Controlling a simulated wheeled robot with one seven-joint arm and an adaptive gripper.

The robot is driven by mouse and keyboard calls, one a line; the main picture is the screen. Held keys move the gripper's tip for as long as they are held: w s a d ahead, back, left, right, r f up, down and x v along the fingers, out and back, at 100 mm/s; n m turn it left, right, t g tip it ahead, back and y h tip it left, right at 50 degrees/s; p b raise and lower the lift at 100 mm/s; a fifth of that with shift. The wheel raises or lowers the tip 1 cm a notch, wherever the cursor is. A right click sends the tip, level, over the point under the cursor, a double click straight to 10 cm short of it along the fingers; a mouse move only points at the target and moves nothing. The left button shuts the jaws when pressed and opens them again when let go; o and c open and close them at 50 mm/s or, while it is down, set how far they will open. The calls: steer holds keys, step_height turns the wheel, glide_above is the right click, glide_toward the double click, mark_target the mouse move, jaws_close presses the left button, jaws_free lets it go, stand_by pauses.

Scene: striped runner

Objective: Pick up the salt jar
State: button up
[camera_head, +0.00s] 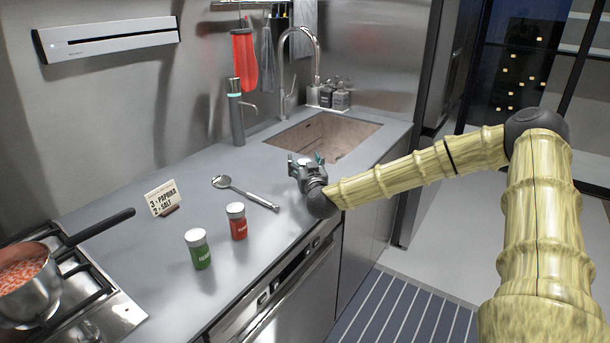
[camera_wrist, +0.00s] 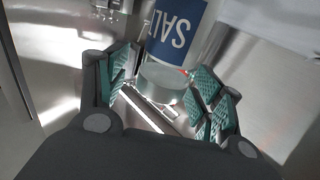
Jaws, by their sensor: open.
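The salt jar (camera_wrist: 178,32) shows in the wrist view, with a blue label whose word SALT reads upside down and a pale grey lid turned toward me. My gripper (camera_wrist: 165,88) is open, with teal ridged pads on either side of the lid. I cannot tell whether a pad touches it. In the head view my gripper (camera_head: 307,165) is low over the counter near the sink's front left corner. I cannot make out the salt jar there; my gripper probably hides it.
On the counter (camera_head: 215,165) are a red-labelled jar (camera_head: 237,222), a green-labelled jar (camera_head: 198,249), a ladle (camera_head: 245,191) and a small card (camera_head: 163,198) reading "3 - PAPRIKA, 2 - SALT". A pan (camera_head: 27,285) sits on the hob at left. The sink (camera_head: 325,135) lies behind my gripper.

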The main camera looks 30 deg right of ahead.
steer(key=c, duration=1.2)
steer(key=shift+o, duration=0.2)
steer(key=shift+r, duration=0.1)
